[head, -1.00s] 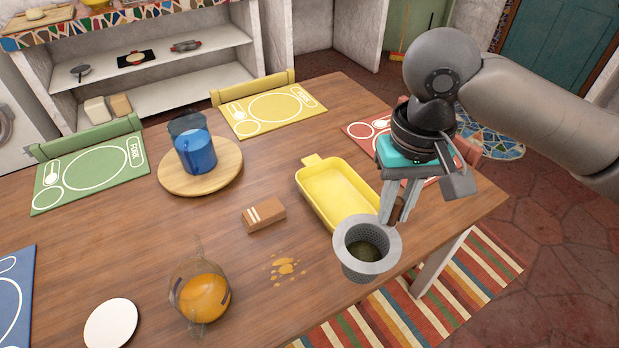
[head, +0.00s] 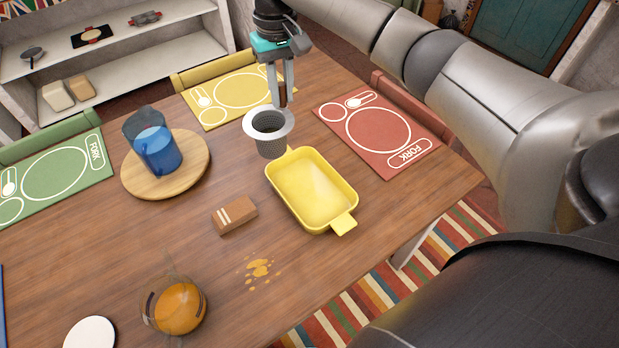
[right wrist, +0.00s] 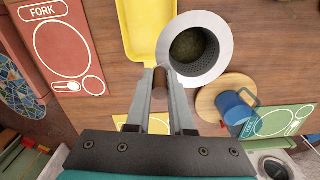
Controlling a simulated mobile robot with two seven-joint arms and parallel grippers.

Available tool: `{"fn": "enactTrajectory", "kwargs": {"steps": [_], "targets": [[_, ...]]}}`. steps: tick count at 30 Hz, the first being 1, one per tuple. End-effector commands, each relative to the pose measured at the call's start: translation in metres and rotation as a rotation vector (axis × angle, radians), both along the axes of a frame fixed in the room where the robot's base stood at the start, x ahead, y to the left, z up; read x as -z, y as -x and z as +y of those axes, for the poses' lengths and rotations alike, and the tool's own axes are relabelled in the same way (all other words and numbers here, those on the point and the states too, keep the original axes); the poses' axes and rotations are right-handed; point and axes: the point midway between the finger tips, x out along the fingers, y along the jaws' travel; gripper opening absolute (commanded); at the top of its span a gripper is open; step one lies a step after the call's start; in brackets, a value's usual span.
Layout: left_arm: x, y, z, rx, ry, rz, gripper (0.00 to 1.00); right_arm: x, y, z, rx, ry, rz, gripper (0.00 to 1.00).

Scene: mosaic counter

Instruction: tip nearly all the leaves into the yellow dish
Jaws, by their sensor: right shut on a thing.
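My right gripper (head: 283,98) is shut on the brown handle (right wrist: 160,82) of a grey mesh strainer basket (head: 270,146). The basket hangs roughly upright at the far left end of the yellow dish (head: 345,224), apparently above the table. In the right wrist view the basket's wide rim (right wrist: 224,50) faces the camera, with dark green leaves (right wrist: 194,44) inside, and the dish (right wrist: 141,32) is beside it. My left gripper is not in view.
A brown block (head: 234,215) lies left of the dish, near an orange spill (head: 258,268). A glass vessel with orange liquid (head: 174,305) stands at the front. A blue jug (head: 157,150) stands on a round wooden board (head: 196,178). A red placemat (head: 350,140) lies right of the dish.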

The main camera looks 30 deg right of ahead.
Motion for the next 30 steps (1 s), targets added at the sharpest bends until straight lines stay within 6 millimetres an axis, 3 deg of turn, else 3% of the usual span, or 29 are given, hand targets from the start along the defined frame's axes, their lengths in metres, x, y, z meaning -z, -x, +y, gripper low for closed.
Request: {"fn": "enactTrajectory", "kwargs": {"steps": [3, 8, 15, 20, 30], "targets": [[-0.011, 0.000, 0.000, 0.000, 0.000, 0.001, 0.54, 0.007, -0.017, -0.026, 0.016, -0.003, 0.006, 0.00], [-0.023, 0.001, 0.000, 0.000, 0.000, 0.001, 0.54, 0.028, -0.027, -0.064, 0.021, -0.004, 0.009, 0.00], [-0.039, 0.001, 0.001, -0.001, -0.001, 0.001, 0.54, 0.075, -0.012, -0.118, -0.004, -0.003, 0.010, 0.00], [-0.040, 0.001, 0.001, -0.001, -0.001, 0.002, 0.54, 0.086, -0.006, -0.126, -0.018, -0.002, 0.006, 0.00], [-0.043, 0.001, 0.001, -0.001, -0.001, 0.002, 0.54, 0.085, -0.006, -0.126, -0.019, 0.005, 0.002, 0.00]]}}
